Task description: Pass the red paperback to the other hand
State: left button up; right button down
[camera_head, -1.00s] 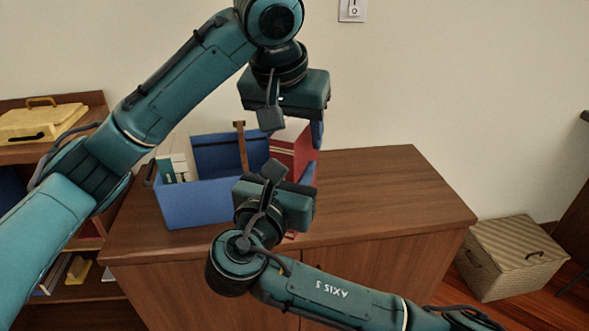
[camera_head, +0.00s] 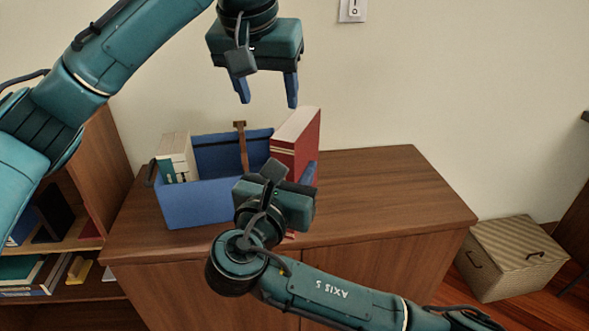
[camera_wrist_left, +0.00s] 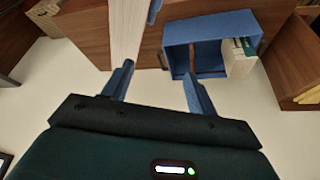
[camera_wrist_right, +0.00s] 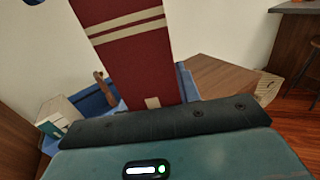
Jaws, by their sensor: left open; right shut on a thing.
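The red paperback (camera_head: 296,146) has a dark red cover with pale bands and pale page edges. It stands upright in my right gripper (camera_head: 306,180), which is shut on its lower part above the cabinet top. In the right wrist view the red paperback (camera_wrist_right: 133,55) rises from behind the gripper's palm, which hides the fingertips. My left gripper (camera_head: 268,100) is open and empty, above and left of the book's top. In the left wrist view the book's pale page edge (camera_wrist_left: 127,35) shows just beyond the open fingers (camera_wrist_left: 157,84), apart from them.
A blue bin (camera_head: 205,203) with a brown divider stands on the wooden cabinet (camera_head: 390,195), with pale books (camera_head: 177,156) at its left. The cabinet top's right side is clear. A woven box (camera_head: 515,258) sits on the floor at right; a bookshelf (camera_head: 105,165) stands at left.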

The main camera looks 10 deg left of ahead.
pick_arm(q)
jog(key=w+a+f, duration=0.2)
jog(key=a+f, duration=0.1)
jog(key=f, duration=0.6)
jog(key=w+a+f+m+y, duration=0.1)
jog(key=w+a+f, duration=0.2)
jog(key=f, duration=0.6)
jog(key=w+a+f, duration=0.2)
jog(key=f, duration=0.7)
jog(key=s+d+f+m+t+h, duration=0.2)
jog(key=s+d+f+h, duration=0.3)
jog(key=s+d+f, duration=0.85)
jog(key=s+a+f+t, duration=0.2)
jog(key=s+a, duration=0.1)
jog(key=s, duration=0.4)
jog(key=s+a+f+t, duration=0.2)
jog(key=s+a, duration=0.2)
jog(key=s, duration=0.3)
jog(key=shift+n+y, duration=0.3)
jog(key=shift+n, duration=0.1)
jog(key=shift+f, duration=0.1)
